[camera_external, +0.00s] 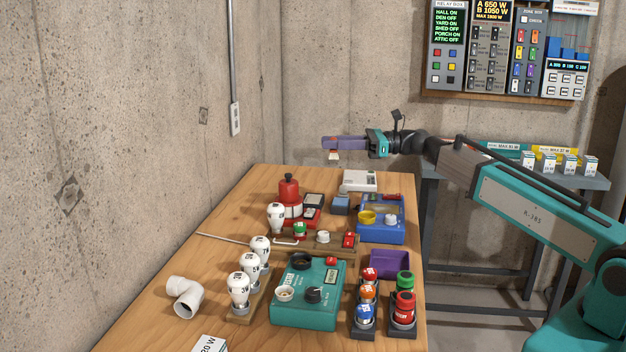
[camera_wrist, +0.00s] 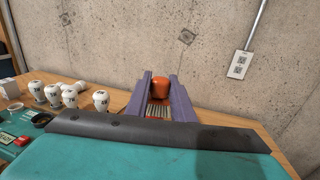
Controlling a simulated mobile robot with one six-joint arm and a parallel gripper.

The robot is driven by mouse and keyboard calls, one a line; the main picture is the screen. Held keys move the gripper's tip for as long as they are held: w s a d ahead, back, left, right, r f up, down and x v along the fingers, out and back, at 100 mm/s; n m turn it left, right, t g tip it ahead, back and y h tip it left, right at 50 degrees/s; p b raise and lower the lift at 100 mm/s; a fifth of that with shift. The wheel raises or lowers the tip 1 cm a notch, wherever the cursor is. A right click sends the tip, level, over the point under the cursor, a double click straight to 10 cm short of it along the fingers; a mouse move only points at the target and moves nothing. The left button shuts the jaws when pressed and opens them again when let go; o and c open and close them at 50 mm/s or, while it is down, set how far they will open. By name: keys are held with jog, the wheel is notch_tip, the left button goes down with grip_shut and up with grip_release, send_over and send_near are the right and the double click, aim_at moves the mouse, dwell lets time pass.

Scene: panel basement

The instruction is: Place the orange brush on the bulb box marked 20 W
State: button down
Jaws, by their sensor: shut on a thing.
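My gripper (camera_external: 332,143) is held in the air above the far end of the wooden table, near the back wall. In the wrist view its purple fingers (camera_wrist: 160,98) are closed around the orange brush (camera_wrist: 187,90), with the orange end between them and pale bristles below. In the external view only a small pale part of the brush (camera_external: 333,156) hangs under the fingers. A white box marked 20 W (camera_external: 208,344) lies at the near edge of the table, cut off by the bottom of the picture. It is far from my gripper.
Small white boxes (camera_external: 549,163) stand on a grey side bench.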

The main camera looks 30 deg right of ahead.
jog(key=s+a+n+g+y, duration=0.15)
jog(key=s+a, duration=0.25)
jog(key=a, duration=0.7)
jog(key=s+a+n+g, duration=0.15)
jog(key=s+a, duration=0.35)
jog(key=a, duration=0.5)
jog(key=s+a+n+g+y, duration=0.15)
jog(key=s+a, duration=0.25)
jog(key=a, duration=0.7)
jog(key=s+a+n+g+p, duration=0.15)
jog(key=s+a+g, duration=0.35)
jog(key=s+a, duration=1.7)
jog(key=shift+n, duration=0.4)
jog(key=f, duration=0.5)
jog(key=shift+s+d, duration=0.35)
jog(key=shift+s, duration=0.05)
jog(key=shift+f, duration=0.1)
jog(key=shift+f, duration=1.9)
